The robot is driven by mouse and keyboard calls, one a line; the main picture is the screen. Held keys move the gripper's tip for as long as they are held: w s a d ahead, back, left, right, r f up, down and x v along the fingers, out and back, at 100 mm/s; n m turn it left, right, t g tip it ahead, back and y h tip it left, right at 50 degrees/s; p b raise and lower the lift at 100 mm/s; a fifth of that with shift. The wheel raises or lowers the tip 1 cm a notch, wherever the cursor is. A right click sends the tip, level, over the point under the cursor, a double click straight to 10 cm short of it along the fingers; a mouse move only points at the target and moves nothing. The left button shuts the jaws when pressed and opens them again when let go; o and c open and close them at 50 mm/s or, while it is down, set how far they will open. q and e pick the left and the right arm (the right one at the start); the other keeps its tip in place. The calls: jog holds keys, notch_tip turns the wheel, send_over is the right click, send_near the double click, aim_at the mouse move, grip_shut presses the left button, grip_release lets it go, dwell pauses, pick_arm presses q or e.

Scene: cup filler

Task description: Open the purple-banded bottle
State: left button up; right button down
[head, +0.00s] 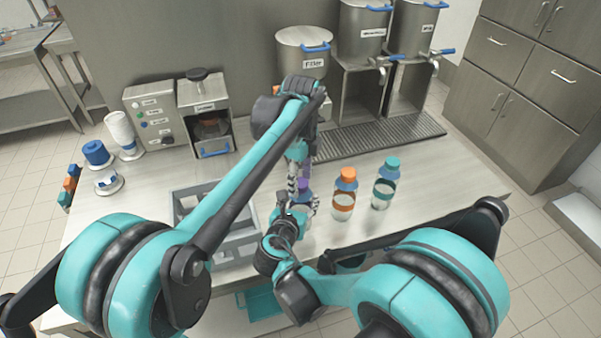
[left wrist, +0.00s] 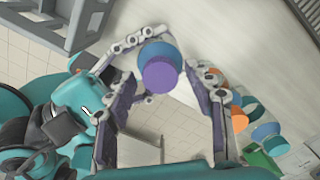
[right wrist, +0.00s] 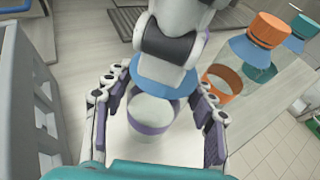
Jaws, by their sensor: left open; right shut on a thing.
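The purple-banded bottle has a purple cap (left wrist: 160,75) above a blue collar. In the right wrist view its pale body (right wrist: 152,110) stands between the fingers of my right gripper (right wrist: 160,105), which is shut on it. In the head view my right gripper (head: 297,212) is low at the bottle, which is mostly hidden by my arms. My left gripper (head: 299,182) comes down from above. In the left wrist view my left gripper (left wrist: 168,65) is open, with its fingers on either side of the cap. I cannot tell whether they touch it.
An orange-capped bottle (head: 344,195) and a teal-capped bottle (head: 385,183) stand just right. A grey crate (head: 240,247) is to the left. The filler pot (head: 303,48), a drip grate (head: 385,135) and a capping machine (head: 204,112) stand at the back.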

pick_arm(q)
jog(key=c, duration=1.2)
jog(key=n, duration=0.4)
jog(key=shift+n, duration=0.4)
grip_shut()
jog(key=n, duration=1.6)
jog(key=shift+r+n, duration=0.1)
jog(key=shift+n, duration=0.3)
jog(key=n, duration=0.9)
jog(key=shift+n, duration=0.4)
jog(key=n, duration=0.4)
jog(key=shift+n, duration=0.4)
